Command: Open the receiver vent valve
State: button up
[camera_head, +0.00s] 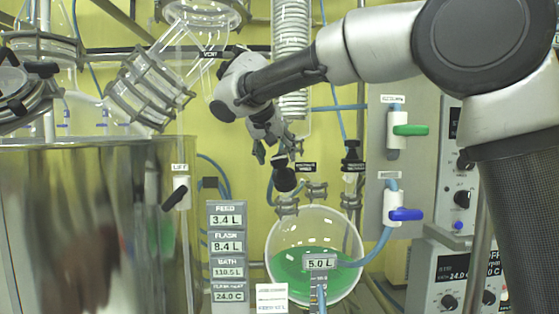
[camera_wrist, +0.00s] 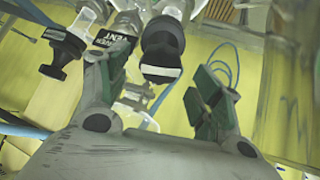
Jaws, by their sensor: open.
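A black valve knob (camera_head: 285,178) sits on the glassware above the round receiver flask (camera_head: 315,268), beside a small black label (camera_head: 305,167) too small to read surely. In the wrist view the black knob (camera_wrist: 162,48), with a white stripe on its end, lies ahead of and between my fingers. A tag reading VENT (camera_wrist: 115,40) is just left of it. My gripper (camera_head: 277,150) is open and points down just above the knob; in the wrist view my gripper (camera_wrist: 158,78) shows a clear gap between green-padded fingers. I cannot tell whether they touch the knob.
Another black knob (camera_head: 353,150) stands close on the right; a black knob (camera_wrist: 62,50) also shows left in the wrist view. A glass coil (camera_head: 291,60) rises behind my gripper. Green (camera_head: 410,130) and blue (camera_head: 405,214) handled valves are on the right panel. A metal bath (camera_head: 90,230) fills the left.

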aim_at(279, 158)
jog(key=shift+x, duration=1.65)
jog(key=c, duration=1.1)
jog(key=shift+o, duration=0.2)
jog(key=shift+n, duration=0.3)
